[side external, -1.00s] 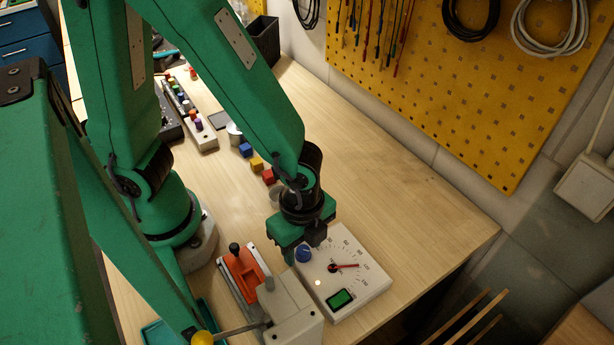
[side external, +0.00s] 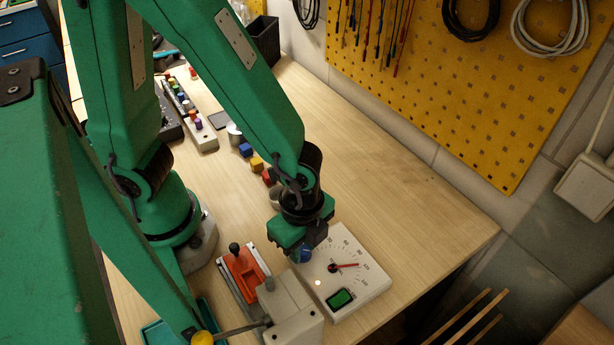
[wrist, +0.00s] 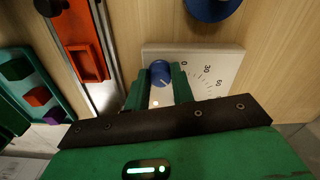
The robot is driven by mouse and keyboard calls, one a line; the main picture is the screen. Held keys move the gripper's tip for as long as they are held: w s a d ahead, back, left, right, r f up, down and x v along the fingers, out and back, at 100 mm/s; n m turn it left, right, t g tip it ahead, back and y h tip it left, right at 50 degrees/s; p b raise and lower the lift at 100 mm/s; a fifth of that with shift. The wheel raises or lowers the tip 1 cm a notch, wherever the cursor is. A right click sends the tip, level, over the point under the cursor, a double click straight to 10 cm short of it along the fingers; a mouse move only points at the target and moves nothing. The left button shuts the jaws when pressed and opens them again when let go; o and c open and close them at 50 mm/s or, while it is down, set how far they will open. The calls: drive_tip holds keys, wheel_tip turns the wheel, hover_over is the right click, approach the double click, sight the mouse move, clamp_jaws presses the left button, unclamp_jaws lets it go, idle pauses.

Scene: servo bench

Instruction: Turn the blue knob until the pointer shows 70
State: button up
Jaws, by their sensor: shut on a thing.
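The blue knob (side external: 306,256) sits at the upper left of a white meter box (side external: 372,288). In the wrist view the knob (wrist: 160,73) shows between the two green fingers of my gripper (wrist: 159,88), which is shut on it. In the side view my gripper (side external: 302,250) points down at the knob and partly hides it. The red pointer (side external: 346,266) points right, to the high part of the scale, close to what looks like 120. The small numerals are hard to read.
An orange-red slide fixture (side external: 242,272) and a grey block with a lever (side external: 292,312) stand close left of the meter. Coloured blocks (side external: 257,164) lie behind my gripper. The bench (side external: 400,210) is clear to the right and behind the meter.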

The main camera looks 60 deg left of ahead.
sight(302, 250)
drive_tip(key=n, duration=0.3)
drive_tip(key=shift+n, duration=0.4)
drive_tip(key=n, duration=0.3)
drive_tip(key=shift+s+n, duration=0.1)
drive_tip(key=shift+n, duration=0.2)
drive_tip(key=n, duration=0.7)
drive_tip(key=shift+d, duration=0.1)
drive_tip(key=o, duration=1)
drive_tip(key=shift+r, duration=0.2)
drive_tip(key=shift+r, duration=3.75)
